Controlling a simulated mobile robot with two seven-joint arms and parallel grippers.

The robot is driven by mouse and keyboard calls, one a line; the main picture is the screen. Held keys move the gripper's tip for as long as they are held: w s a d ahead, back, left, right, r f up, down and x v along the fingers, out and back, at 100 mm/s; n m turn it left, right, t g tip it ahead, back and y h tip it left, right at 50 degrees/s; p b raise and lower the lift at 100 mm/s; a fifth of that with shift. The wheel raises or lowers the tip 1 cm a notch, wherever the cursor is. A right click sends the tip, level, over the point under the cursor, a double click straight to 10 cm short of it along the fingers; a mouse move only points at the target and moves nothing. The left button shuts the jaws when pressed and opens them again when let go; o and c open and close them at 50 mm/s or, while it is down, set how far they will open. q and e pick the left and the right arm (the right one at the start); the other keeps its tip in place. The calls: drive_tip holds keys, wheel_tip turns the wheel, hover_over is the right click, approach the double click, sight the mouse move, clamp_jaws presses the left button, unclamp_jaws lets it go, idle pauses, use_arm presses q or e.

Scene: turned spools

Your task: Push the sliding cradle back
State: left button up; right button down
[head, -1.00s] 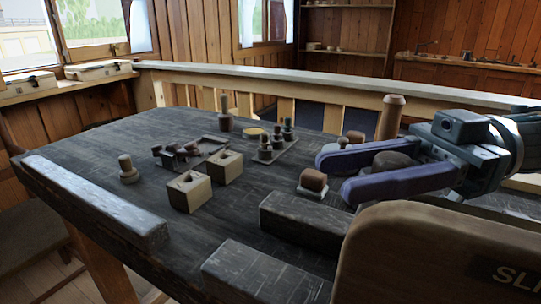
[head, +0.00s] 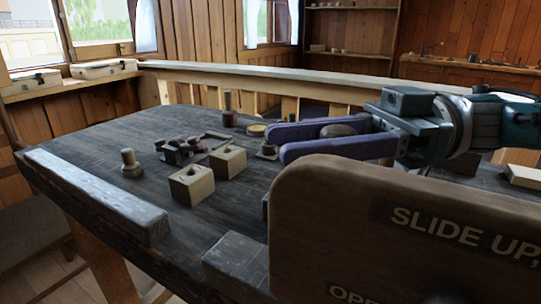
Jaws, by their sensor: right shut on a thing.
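My right gripper (head: 279,143) reaches in from the right, above the far part of the dark table (head: 100,143). Its purple fingers are closed on a dark rounded thing (head: 338,130) that shows between them, near the palm. A low dark holder with several spools (head: 183,150) lies left of the fingertips, apart from them. I cannot tell for sure which piece is the sliding cradle. A brown board (head: 330,215) reading "SLIDE UP" fills the near right and hides the table behind it. My left gripper is not in view.
Two pale blocks with holes (head: 191,187) (head: 228,162) stand mid-table. A peg (head: 130,163) stands left of them and a spool (head: 228,110) behind. A dark bar (head: 95,195) edges the near left; a dark block (head: 235,258) lies in front.

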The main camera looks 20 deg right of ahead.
drive_tip(key=w+a+b, duration=0.4)
drive_tip(key=w+a, duration=0.2)
drive_tip(key=w, duration=0.1)
drive_tip(key=shift+w+b, duration=0.15)
drive_tip(key=shift+b, duration=0.2)
drive_tip(key=shift+f, duration=0.1)
drive_tip(key=c, duration=0.8)
unclamp_jaws()
drive_tip(key=shift+a, duration=0.1)
drive_tip(key=shift+c, duration=0.2)
drive_tip(key=o, duration=0.3)
drive_tip(key=shift+w+a, duration=0.15)
drive_tip(key=shift+o, duration=0.4)
